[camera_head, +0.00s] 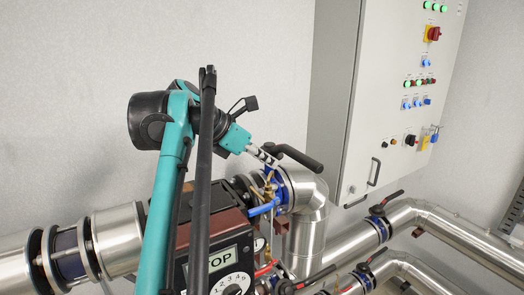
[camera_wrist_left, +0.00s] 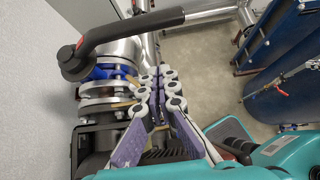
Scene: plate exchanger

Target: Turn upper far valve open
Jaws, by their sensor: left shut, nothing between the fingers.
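The upper far valve has a black lever handle (camera_head: 297,157) and a blue body (camera_head: 282,190) on the silver pipe at the wall. The lever slants down to the right in the head view. In the left wrist view the handle (camera_wrist_left: 125,30) runs from its hub at left up to the right. My left gripper (camera_head: 268,158) is next to the handle's hub end in the head view. In the left wrist view its fingertips (camera_wrist_left: 158,72) are together and empty, just below the handle in the picture; whether they touch it I cannot tell. My right gripper is not in view.
A grey control cabinet (camera_head: 342,100) stands to the right behind the valve. A dark box with a dial (camera_head: 232,283) and a small blue lever (camera_head: 264,207) are below the gripper. Lower pipes carry black-and-red valve handles (camera_head: 385,203). A blue tank (camera_wrist_left: 285,75) shows in the wrist view.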

